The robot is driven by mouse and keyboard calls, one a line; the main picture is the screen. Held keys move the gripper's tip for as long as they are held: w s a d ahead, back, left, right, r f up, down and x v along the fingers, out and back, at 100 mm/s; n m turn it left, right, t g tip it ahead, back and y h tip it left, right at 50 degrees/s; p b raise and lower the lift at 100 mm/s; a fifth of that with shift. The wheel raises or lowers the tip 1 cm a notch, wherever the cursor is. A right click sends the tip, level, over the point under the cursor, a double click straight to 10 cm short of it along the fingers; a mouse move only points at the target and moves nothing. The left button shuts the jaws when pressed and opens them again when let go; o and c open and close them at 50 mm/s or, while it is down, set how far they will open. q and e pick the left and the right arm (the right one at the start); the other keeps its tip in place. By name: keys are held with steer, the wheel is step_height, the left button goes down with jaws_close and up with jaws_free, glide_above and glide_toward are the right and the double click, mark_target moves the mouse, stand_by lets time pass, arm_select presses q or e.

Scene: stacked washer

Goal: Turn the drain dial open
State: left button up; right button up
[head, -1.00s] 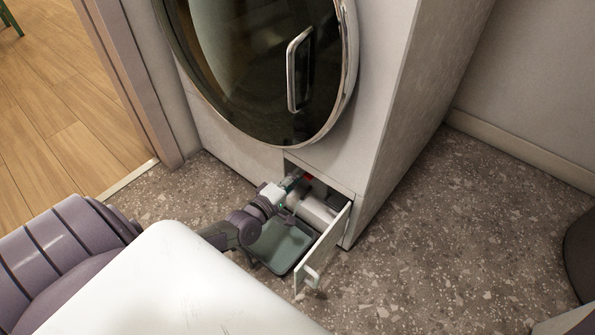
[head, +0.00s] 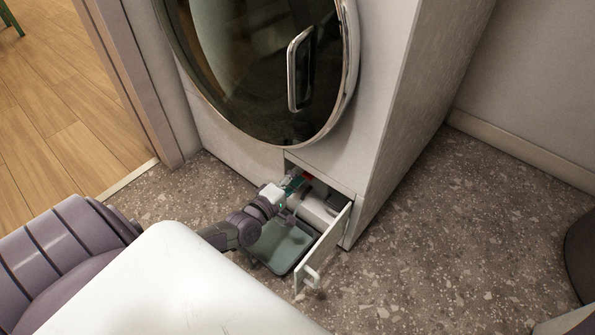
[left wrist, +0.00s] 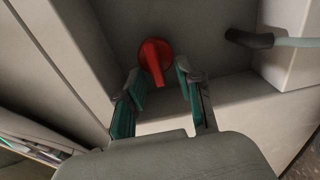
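The red drain dial (left wrist: 155,57) is round with a raised grip bar. It sits on the back wall of the low compartment in the washer; in the head view only a bit of red (head: 308,177) shows beside my gripper. My left gripper (left wrist: 160,88) is open in the left wrist view, with teal-padded fingers apart. The dial shows just beyond and between the fingertips, and nothing is held. In the head view my left gripper (head: 291,184) reaches into the compartment opening. My right gripper is not in view.
The compartment's small door (head: 322,248) stands open on the right. A green-grey tray (head: 283,250) lies on the floor below the opening. A dark-tipped hose (left wrist: 250,40) is right of the dial. The washer's round glass door (head: 260,60) is above.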

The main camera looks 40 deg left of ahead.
arm_select(q)
steer(key=shift+s, duration=0.1)
steer(key=s, duration=1.1)
steer(key=shift+s+a, duration=0.4)
steer(key=shift+a, duration=0.05)
